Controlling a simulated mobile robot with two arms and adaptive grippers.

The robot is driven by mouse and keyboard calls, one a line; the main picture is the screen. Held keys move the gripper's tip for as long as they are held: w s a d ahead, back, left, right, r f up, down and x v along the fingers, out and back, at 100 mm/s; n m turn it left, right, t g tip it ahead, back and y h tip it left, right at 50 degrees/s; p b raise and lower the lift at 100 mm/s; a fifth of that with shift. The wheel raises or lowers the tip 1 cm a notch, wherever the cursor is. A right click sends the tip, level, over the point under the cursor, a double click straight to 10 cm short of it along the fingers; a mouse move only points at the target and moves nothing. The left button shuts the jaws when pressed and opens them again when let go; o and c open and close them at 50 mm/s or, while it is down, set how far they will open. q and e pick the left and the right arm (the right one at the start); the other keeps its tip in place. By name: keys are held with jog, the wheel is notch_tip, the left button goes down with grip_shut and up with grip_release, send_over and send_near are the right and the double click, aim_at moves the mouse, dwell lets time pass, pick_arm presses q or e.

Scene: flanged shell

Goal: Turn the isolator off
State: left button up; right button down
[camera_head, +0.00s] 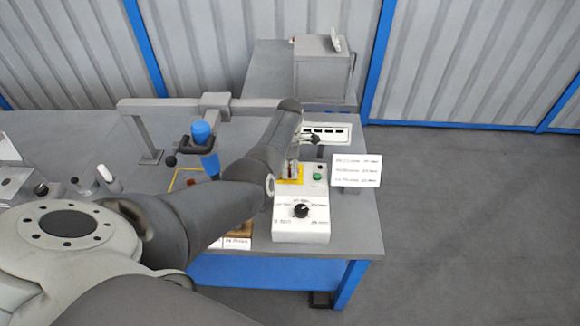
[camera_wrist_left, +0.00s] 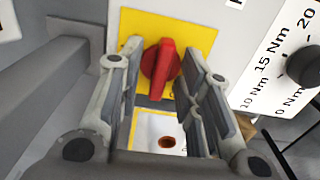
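The isolator is a red rotary handle (camera_wrist_left: 160,70) on a yellow square plate (camera_wrist_left: 202,36). Its raised grip stands roughly upright in the left wrist view, tilted slightly. In the head view the yellow plate (camera_head: 290,181) sits on the grey-white control box (camera_head: 301,236), and my arm partly hides the handle. My left gripper (camera_head: 293,167) is at the plate. In the left wrist view its fingers (camera_wrist_left: 157,60) are apart on either side of the red handle, with a gap on both sides. My right gripper is not in view.
The box carries a black torque dial (camera_head: 301,211) and a green button (camera_head: 317,176). A white label card (camera_head: 357,170) stands to its right. A grey cabinet (camera_head: 322,70) stands behind. Floor at right is clear.

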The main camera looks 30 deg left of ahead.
aim_at(290, 168)
pick_arm(q)
jog(key=shift+r, duration=0.1)
notch_tip(290, 168, up, 12)
dwell(0.7)
dwell(0.3)
